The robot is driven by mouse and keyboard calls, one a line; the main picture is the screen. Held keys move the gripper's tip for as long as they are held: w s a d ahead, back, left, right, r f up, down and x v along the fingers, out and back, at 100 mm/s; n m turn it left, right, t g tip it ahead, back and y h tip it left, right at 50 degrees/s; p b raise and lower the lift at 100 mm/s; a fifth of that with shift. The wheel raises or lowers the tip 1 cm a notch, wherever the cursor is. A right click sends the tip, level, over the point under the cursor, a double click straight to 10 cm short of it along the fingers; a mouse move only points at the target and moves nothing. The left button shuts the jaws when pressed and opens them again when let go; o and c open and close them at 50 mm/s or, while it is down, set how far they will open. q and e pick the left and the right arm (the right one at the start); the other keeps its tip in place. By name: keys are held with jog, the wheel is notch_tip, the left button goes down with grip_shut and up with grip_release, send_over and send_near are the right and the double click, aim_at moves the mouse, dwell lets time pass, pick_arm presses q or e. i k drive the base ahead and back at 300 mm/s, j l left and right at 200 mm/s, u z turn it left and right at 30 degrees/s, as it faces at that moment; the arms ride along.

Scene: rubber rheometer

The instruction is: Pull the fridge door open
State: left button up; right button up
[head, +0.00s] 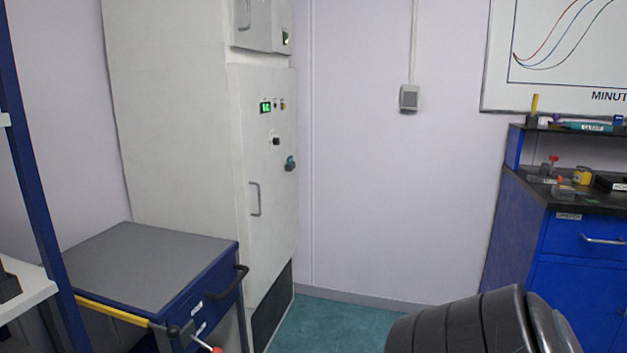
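A tall off-white cabinet (175,120) stands against the back wall in the left half of the head view. It looks like the fridge, but no label confirms this. Its main front door (268,225) appears closed flush. The door has a grey vertical bar handle (255,199), a small green display (265,107) and several knobs. A smaller upper door also has a handle (243,14) and is cut off by the top edge. Neither of my grippers can be made out in this view.
A blue cart (150,262) with a grey top and black handle stands beside the cabinet's lower left. A black ribbed rounded shape (470,322) fills the bottom right. A blue bench (570,240) stands at right. Green floor (335,322) shows free before the door.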

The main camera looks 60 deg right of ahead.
aim_at(266, 189)
jog(key=z, duration=1.85)
jog(key=i+l+u, duration=0.35)
jog(key=i+l, duration=0.25)
jog(key=i, duration=0.2)
jog(key=i+l+u, duration=0.4)
jog(key=i+l, duration=0.35)
